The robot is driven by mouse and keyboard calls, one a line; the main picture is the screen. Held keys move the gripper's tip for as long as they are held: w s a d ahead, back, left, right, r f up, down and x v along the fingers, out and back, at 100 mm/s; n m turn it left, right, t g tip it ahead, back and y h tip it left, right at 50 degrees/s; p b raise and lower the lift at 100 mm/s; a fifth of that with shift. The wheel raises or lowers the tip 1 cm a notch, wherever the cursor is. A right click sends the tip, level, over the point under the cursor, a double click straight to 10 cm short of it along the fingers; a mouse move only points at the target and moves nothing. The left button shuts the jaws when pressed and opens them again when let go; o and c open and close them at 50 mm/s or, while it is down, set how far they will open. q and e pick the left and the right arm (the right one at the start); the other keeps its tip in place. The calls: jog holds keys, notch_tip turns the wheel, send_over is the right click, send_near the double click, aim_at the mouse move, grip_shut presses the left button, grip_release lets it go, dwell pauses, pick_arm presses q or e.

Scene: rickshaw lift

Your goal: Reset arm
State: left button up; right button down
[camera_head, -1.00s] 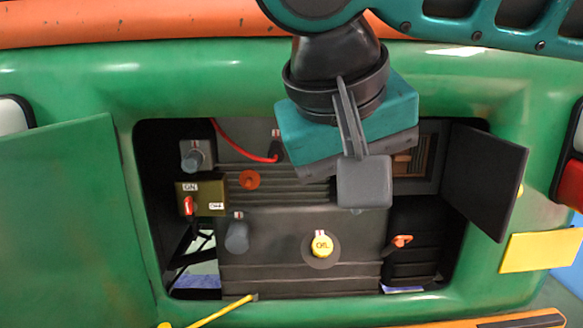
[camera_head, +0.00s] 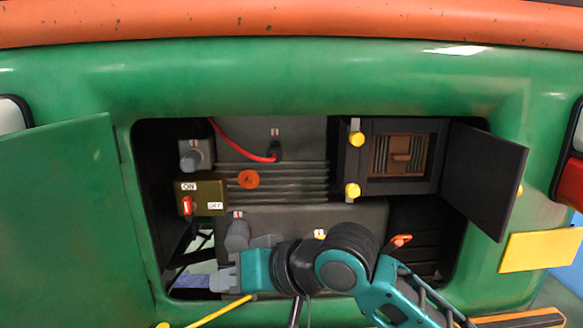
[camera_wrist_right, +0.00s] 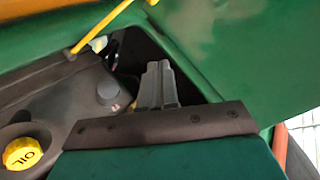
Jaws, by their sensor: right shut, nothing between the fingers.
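My right arm with its teal and grey right gripper (camera_head: 222,281) is low in the head view, in front of the lower part of the open engine bay. Its grey fingers point left and are closed together with nothing between them. In the right wrist view the shut fingers (camera_wrist_right: 158,84) show in the middle, by the bay's corner. The arm hides most of the yellow oil cap in the head view; the cap (camera_wrist_right: 22,153) shows at the left in the wrist view. My left gripper is in neither view.
The green left door (camera_head: 65,220) and the small dark door (camera_head: 484,180) stand open. An on/off switch box (camera_head: 207,190), orange cap (camera_head: 248,179), red cable (camera_head: 238,148) and box with brown filter (camera_head: 390,155) sit inside. A yellow rod (camera_head: 220,311) crosses the bay's lower edge.

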jog(key=d+f+m+t+h, duration=0.1)
jog(key=d+f+m+t, duration=0.15)
jog(key=d+f, duration=0.5)
jog(key=d+f+m+t+h, duration=0.2)
jog(key=d+f+t, duration=0.15)
jog(key=f, duration=0.65)
jog(key=s+d+f+n+h, duration=0.1)
jog(key=s+d+f+h, duration=0.5)
jog(key=s+d+f, duration=0.7)
jog(key=d+f, duration=0.1)
jog(key=d, duration=0.2)
jog(key=shift+s+n, duration=0.35)
